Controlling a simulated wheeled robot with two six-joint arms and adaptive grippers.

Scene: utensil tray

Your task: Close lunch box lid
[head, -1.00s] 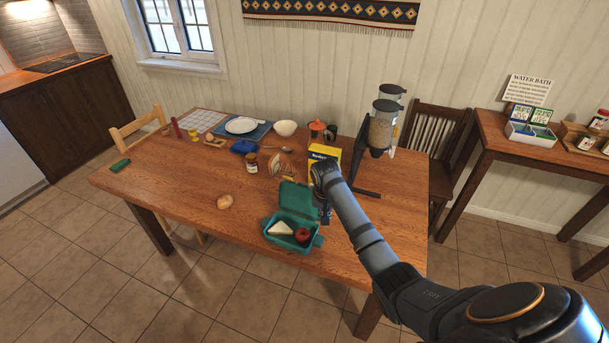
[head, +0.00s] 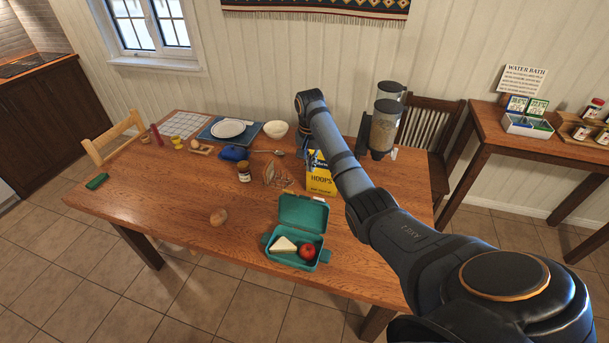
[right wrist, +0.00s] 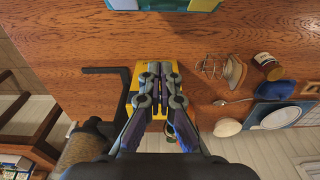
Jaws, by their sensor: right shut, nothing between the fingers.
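The teal lunch box (head: 285,262) stands near the table's front edge, with its lid (head: 303,213) raised open at the back. A white sandwich wedge (head: 284,245) and a red apple (head: 306,252) lie inside. A strip of the box also shows at the top of the right wrist view (right wrist: 150,5). My right gripper (right wrist: 159,72) is shut and empty, above the yellow cereal box and apart from the lunch box. In the head view its fingers are largely hidden behind my own arm. My left gripper is not in view.
The yellow cereal box (head: 319,178) stands behind the lunch box, with a toast rack (head: 274,174) and a jar (head: 244,172) to its left. A cereal dispenser (head: 384,130) stands at the back right.

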